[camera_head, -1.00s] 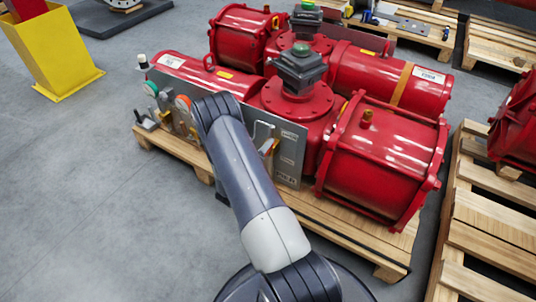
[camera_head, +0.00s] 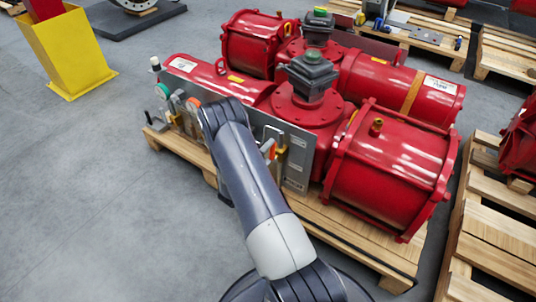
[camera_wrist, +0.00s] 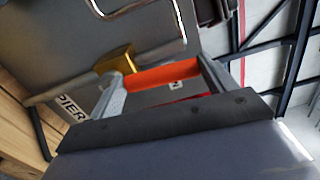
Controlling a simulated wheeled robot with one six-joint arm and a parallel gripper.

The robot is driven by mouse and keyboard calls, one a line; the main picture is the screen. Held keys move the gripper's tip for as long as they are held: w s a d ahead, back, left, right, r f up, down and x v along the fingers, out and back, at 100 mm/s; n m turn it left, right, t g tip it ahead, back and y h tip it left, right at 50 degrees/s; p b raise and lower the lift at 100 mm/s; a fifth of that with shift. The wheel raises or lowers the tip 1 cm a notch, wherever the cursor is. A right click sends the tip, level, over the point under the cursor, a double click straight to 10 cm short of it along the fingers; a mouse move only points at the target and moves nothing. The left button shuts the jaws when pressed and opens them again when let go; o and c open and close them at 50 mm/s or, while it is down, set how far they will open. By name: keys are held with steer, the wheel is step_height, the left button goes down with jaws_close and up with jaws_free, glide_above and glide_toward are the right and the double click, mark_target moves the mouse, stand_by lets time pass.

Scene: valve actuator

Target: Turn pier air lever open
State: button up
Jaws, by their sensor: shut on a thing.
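The orange lever (camera_wrist: 165,75) lies between the two fingers of my gripper (camera_wrist: 160,82) in the wrist view. My gripper is shut on it. The lever joins a yellow valve part (camera_wrist: 117,62) on a thin pipe. A white label reading PIER (camera_wrist: 73,109) shows at the left, partly cut off by a finger. In the head view an orange part (camera_head: 268,148) and a yellow part (camera_head: 282,150) show on the grey panel (camera_head: 299,160), just right of my arm.
Red actuator cylinders (camera_head: 392,160) stand on a wooden pallet (camera_head: 345,240) behind and beside the panel. A bent metal tube (camera_wrist: 120,10) runs near the lever. The left floor is clear.

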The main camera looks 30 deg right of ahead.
steer(key=o, duration=1.4)
steer(key=shift+c, duration=0.2)
steer(key=shift+a, duration=0.15)
steer(key=p+v, duration=0.2)
steer(key=v, duration=0.8)
steer(key=shift+s+a, duration=0.2)
steer(key=shift+a, duration=0.05)
steer(key=shift+f, duration=0.1)
steer(key=b+x, duration=0.2)
steer(key=x, duration=0.9)
